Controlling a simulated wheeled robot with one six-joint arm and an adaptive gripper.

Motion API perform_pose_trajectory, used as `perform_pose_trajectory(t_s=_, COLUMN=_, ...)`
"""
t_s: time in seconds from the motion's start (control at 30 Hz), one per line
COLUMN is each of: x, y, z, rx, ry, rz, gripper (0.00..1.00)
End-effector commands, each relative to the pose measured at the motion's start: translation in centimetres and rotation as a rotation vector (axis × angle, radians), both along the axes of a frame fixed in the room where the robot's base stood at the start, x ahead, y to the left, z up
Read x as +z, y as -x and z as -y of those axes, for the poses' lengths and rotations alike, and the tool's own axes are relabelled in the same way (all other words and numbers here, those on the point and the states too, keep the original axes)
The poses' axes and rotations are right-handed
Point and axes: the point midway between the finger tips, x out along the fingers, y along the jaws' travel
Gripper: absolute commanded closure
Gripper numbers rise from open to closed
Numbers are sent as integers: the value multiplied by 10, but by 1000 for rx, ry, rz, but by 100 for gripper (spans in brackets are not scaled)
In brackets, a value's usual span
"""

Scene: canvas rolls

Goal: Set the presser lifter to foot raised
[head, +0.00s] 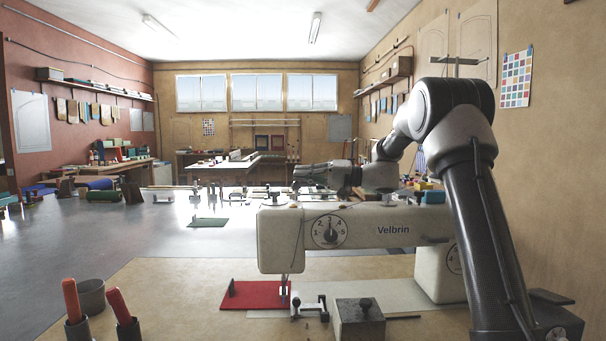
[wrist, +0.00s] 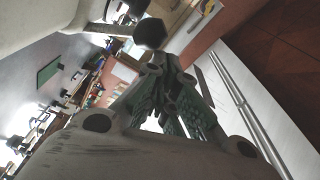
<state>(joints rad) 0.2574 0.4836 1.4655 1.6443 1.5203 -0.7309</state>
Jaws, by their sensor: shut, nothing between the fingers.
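The cream sewing machine (head: 390,226) marked Velbrin stands on the tan table, with a numbered dial (head: 329,231) on its head. Its needle and foot area (head: 284,284) is over a red cloth (head: 250,295); the foot's height is too small to tell. My gripper (head: 299,172) is shut and empty, above and behind the machine head in the head view. In the wrist view its fingers (wrist: 158,66) are together, and a dark faceted knob (wrist: 150,34) appears just beyond the tips. I cannot tell whether this knob is the presser lifter's end or whether the fingers touch it. No lifter is clear in the head view.
A grey block with a knob (head: 359,322) and a small clamp-like fitting (head: 309,308) lie in front of the machine. Red-handled tools (head: 119,306) stand in cups at the front left. The grey table (head: 110,240) to the left is largely clear.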

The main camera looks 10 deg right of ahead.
Motion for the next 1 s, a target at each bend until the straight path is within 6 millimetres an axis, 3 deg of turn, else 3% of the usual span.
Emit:
perform_pose_trajectory(t_s=0.77, x=-3, y=3, z=-2, rx=6, ry=3, rz=-5, gripper=100)
perform_pose_trajectory(t_s=1.0, x=18, y=-1, z=-8, rx=3, ry=1, rz=1, gripper=100)
